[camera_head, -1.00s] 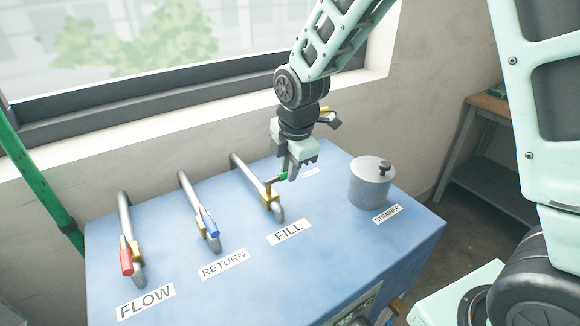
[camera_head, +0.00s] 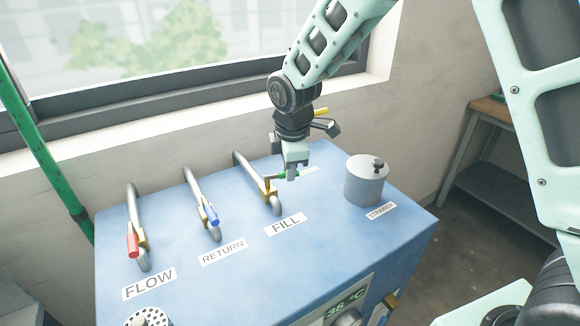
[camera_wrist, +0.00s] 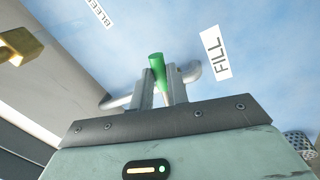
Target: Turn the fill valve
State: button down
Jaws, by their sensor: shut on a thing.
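The fill valve is a brass body (camera_head: 268,189) on a grey bent pipe (camera_head: 247,168), behind the FILL label (camera_head: 286,225) on the blue cabinet top. Its green handle (camera_head: 288,175) sticks out to the right of the body. My gripper (camera_head: 291,174) is shut on the green handle, just right of the valve. In the wrist view the green handle (camera_wrist: 157,70) stands between the two fingers of my gripper (camera_wrist: 159,85), with the grey pipe behind. The brass body is hidden in the wrist view.
On the blue cabinet (camera_head: 235,275), the return valve's blue handle (camera_head: 210,216) and the flow valve's red handle (camera_head: 133,245) are to the left. A grey strainer pot (camera_head: 365,182) stands to the right. A window and wall are behind.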

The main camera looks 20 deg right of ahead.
jog(key=c, duration=1.4)
grip_release()
jog(key=shift+o, duration=0.2)
jog(key=s+r+b, duration=0.2)
jog(key=s+r, duration=0.1)
jog(key=r, duration=1.4)
jog(key=shift+s, duration=0.2)
jog(key=shift+a, duration=0.1)
jog(key=s+a+f+m+g, duration=0.1)
jog(key=s+f+m, duration=0.3)
jog(key=s, duration=0.9)
jog(key=s+a+f+m+g, duration=0.1)
jog(key=s+f+m, duration=0.4)
jog(key=s+f, duration=0.4)
jog(key=s, duration=0.5)
jog(key=shift+s+a+y, duration=0.2)
jog(key=shift+s+y, duration=0.1)
jog(key=shift+y, duration=0.1)
